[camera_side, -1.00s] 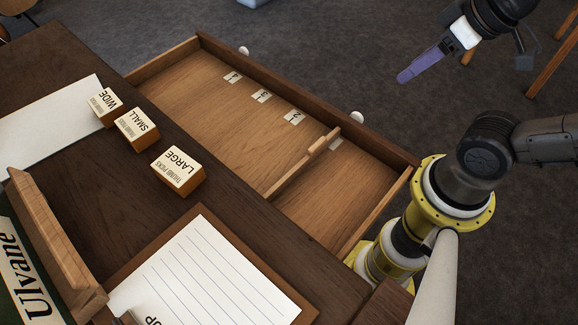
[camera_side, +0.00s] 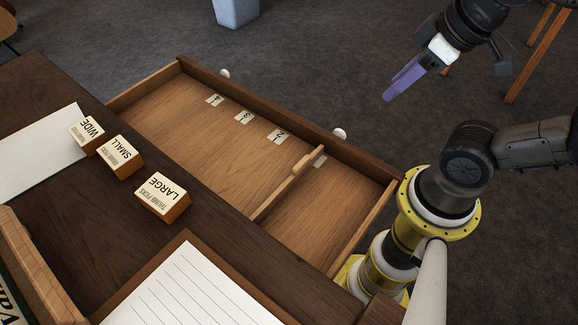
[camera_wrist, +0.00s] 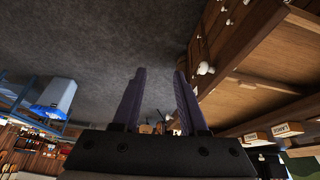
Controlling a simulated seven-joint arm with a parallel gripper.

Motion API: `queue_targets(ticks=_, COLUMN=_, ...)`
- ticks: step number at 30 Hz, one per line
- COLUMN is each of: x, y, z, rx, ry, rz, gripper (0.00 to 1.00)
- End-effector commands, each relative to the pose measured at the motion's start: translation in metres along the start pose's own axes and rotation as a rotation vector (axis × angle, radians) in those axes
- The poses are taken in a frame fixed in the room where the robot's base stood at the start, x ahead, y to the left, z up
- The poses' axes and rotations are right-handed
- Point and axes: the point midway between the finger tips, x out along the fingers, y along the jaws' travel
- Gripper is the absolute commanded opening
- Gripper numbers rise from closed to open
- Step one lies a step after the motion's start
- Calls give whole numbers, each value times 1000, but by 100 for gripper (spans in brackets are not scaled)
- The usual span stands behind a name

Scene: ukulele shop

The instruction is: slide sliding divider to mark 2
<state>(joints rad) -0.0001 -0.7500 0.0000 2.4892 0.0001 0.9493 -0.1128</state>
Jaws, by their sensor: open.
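The sliding divider (camera_side: 284,189) is a thin wooden slat with a raised grip at its far end. It stands across the open drawer (camera_side: 180,117), right of the mark 2 label (camera_side: 279,136). Another label (camera_side: 319,161) lies beside the divider's far end, its number unreadable and partly hidden. Marks 3 (camera_side: 244,117) and 4 (camera_side: 215,99) lie farther left. My gripper (camera_side: 388,97), with purple fingers, is open and empty in the air beyond the drawer front, apart from the divider. In the wrist view its fingers (camera_wrist: 160,75) are spread.
Blocks labelled WIDE (camera_side: 87,134), SMALL (camera_side: 119,155) and LARGE (camera_side: 163,197) stand on the dark desktop beside the drawer. A lined sheet (camera_side: 190,290) lies at the front. Round white knobs (camera_side: 339,134) stick out from the drawer front. A pale bin (camera_side: 236,12) stands on the floor.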

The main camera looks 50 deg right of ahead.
Motion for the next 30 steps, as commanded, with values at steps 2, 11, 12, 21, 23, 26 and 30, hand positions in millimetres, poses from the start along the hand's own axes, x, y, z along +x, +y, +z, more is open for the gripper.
queue_targets(ticks=2, x=-11, y=0, z=-6, rx=-91, ry=-14, rz=-3, gripper=42)
queue_targets(ticks=11, x=-49, y=-30, z=-60, rx=-660, ry=-154, rz=-131, gripper=42)
queue_targets(ticks=12, x=-52, y=-38, z=-68, rx=-742, ry=-172, rz=-155, gripper=42)
queue_targets(ticks=21, x=-59, y=-136, z=-119, rx=-1304, ry=-294, rz=-331, gripper=42)
queue_targets(ticks=23, x=-56, y=-154, z=-121, rx=-1354, ry=-302, rz=-346, gripper=42)
queue_targets(ticks=26, x=-50, y=-173, z=-117, rx=-1408, ry=-324, rz=-363, gripper=42)
queue_targets(ticks=30, x=-46, y=-180, z=-112, rx=-1435, ry=-334, rz=-371, gripper=42)
